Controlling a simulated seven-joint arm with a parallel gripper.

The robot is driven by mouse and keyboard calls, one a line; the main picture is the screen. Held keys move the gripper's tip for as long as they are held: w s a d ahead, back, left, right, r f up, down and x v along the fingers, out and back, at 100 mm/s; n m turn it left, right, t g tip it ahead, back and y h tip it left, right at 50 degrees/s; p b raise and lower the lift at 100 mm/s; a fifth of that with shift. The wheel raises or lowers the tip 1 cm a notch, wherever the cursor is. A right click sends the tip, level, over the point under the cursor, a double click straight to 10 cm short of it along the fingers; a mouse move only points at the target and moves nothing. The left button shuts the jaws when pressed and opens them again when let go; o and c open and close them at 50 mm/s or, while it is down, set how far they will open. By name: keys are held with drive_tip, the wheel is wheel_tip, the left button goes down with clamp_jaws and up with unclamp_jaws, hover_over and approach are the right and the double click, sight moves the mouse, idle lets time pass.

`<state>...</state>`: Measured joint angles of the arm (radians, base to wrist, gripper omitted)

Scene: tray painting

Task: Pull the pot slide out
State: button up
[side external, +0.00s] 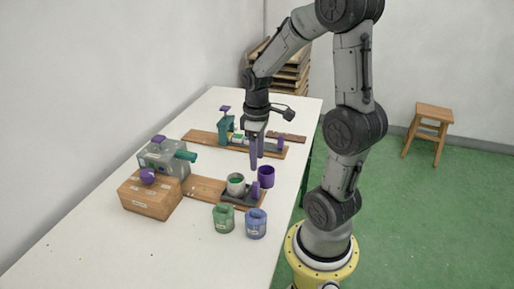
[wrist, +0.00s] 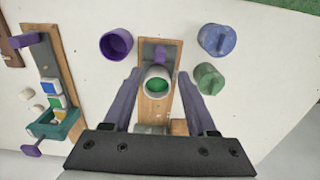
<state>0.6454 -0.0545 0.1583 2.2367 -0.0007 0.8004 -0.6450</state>
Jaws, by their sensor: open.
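The pot slide (side external: 243,202) is a dark tray on a wooden board, with an upright purple handle (side external: 255,188) at its outer end. A pale pot (side external: 236,187) with green inside stands on it. In the wrist view the handle (wrist: 160,53) lies just beyond the pot (wrist: 158,73), and the dark slide (wrist: 148,50) shows around it. My gripper (side external: 256,162) is open and empty, pointing down above the table near the slide. In the wrist view its purple fingers (wrist: 160,72) spread on either side of the pot, with nothing between them visibly gripped.
A purple cup (side external: 266,176) stands close beside the slide. A green jar (side external: 223,219) and a blue jar (side external: 256,223) stand on its other side. Another board (side external: 202,138) carries a teal frame.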

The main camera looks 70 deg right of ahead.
drive_tip(key=shift+r, duration=1.35)
drive_tip(key=w+a+r+n+t, duration=0.1)
drive_tip(key=a+r+n+t, duration=0.2)
drive_tip(key=a+r, duration=0.5)
drive_tip(key=s+a+m+t, duration=0.2)
drive_tip(key=s+a+m, duration=0.1)
drive_tip(key=s+a, duration=0.3)
drive_tip(key=shift+a+t, duration=0.3)
drive_tip(key=shift+a, duration=0.7)
drive_tip(key=shift+r, duration=0.1)
